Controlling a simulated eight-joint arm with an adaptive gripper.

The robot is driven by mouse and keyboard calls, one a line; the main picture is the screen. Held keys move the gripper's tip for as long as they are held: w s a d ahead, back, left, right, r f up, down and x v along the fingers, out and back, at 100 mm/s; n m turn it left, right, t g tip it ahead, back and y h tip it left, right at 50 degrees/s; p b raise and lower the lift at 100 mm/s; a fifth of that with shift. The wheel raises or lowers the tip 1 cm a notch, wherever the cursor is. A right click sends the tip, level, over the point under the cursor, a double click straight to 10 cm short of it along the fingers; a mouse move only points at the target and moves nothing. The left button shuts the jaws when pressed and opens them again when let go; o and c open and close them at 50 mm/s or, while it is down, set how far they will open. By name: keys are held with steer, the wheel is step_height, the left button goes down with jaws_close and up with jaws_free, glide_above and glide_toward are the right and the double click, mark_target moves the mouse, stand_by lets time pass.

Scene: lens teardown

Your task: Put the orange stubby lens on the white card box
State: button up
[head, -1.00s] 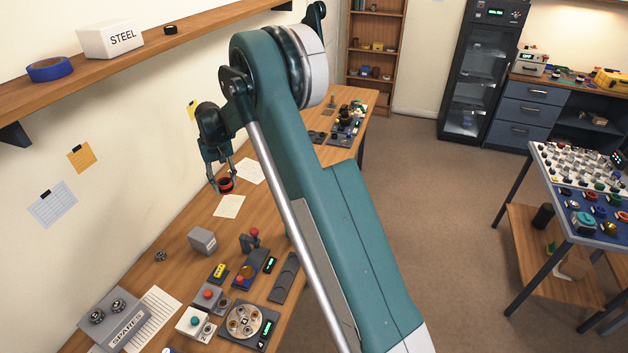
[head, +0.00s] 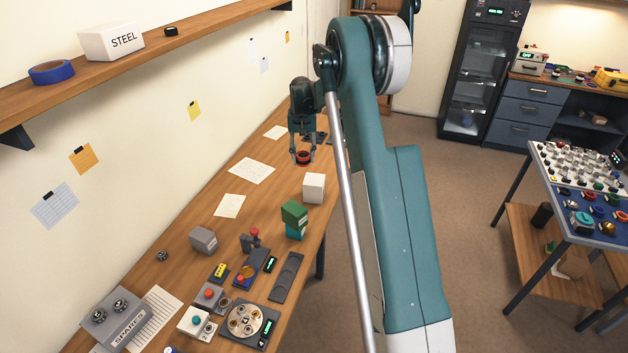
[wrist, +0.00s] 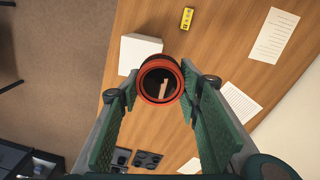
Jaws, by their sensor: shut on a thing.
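My gripper (head: 303,152) is shut on the orange stubby lens (head: 303,158), a short dark cylinder with an orange-red rim. The wrist view shows the lens (wrist: 161,59) held between both finger pads, its open end facing the camera. A plain white box (head: 314,189) stands on the bench near its right edge, nearer the head camera than the lens. In the wrist view the white box (wrist: 138,50) is just up and left of the lens. The lens is above the bench and apart from the box.
A green-and-teal block (head: 294,215) and a grey cube (head: 203,240) stand nearer on the bench, with several small devices beyond them toward the camera. Flat paper sheets (head: 251,170) lie to the left. A white STEEL box (head: 111,40) sits on the wall shelf.

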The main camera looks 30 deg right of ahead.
glide_above(314, 179)
steer(key=shift+w+d+r+m, duration=0.1)
steer(key=shift+w+r+m, duration=0.1)
steer(key=shift+m, duration=0.2)
steer(key=shift+f, duration=0.1)
steer(key=shift+f, duration=3)
steer(key=shift+f+p, duration=0.4)
steer(key=shift+f, duration=1.5)
steer(key=shift+f, duration=0.2)
steer(key=o, duration=1)
steer(key=shift+c, duration=0.2)
